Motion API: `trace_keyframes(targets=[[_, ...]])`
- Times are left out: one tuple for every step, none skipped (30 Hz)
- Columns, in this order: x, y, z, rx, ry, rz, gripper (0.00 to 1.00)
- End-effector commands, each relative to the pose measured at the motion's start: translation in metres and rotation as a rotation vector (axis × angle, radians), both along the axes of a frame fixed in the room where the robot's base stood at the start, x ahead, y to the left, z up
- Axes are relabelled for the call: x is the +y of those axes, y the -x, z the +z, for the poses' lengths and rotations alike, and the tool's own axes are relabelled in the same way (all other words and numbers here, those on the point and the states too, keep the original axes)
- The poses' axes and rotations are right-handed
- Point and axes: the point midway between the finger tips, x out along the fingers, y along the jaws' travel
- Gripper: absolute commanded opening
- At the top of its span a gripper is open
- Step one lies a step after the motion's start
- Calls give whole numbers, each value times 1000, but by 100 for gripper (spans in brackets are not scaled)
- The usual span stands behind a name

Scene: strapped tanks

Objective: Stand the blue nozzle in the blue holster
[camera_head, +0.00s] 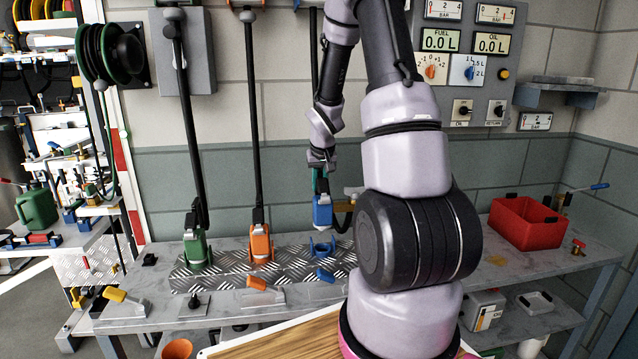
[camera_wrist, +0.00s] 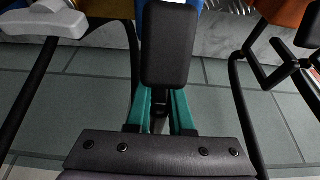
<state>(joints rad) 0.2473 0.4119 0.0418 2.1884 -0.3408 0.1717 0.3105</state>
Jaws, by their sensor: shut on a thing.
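The blue nozzle (camera_head: 322,213) hangs upright below my gripper (camera_head: 320,186) in the head view. My gripper has teal fingers and is shut on the nozzle's upper part. The blue holster (camera_head: 322,247) stands on the chequered plate just below the nozzle, and a small gap seems to lie between them. In the wrist view my gripper (camera_wrist: 160,105) reaches up the picture, with a black block between and beyond its teal fingers. Only slivers of blue show behind that block, so the nozzle's tip and the holster's mouth are hidden there.
A green nozzle (camera_head: 197,248) and an orange nozzle (camera_head: 261,243) stand in holsters to the left. A blue-ended lever (camera_head: 325,274) lies in front of the blue holster. A red bin (camera_head: 527,222) stands on the bench at right. Black hoses hang along the wall.

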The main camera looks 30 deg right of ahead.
Motion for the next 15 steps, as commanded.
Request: trace_keyframes(targets=[[0, 0, -3, 1, 0, 1, 0], [1, 0, -6, 1, -1, 1, 0], [1, 0, -9, 0, -1, 1, 0], [1, 0, -12, 1, -1, 0, 0], [1, 0, -15, 2, -1, 0, 0], [0, 0, -19, 1, 0, 1, 0], [1, 0, -22, 1, 0, 1, 0], [1, 0, -24, 1, 0, 1, 0], [1, 0, -28, 1, 0, 2, 0], [1, 0, -31, 1, -1, 1, 0], [1, 0, -33, 1, 0, 1, 0], [0, 0, -36, 1, 0, 0, 0], [0, 0, -39, 0, 0, 0, 0], [0, 0, -41, 0, -1, 1, 0], [1, 0, -44, 1, -1, 1, 0]])
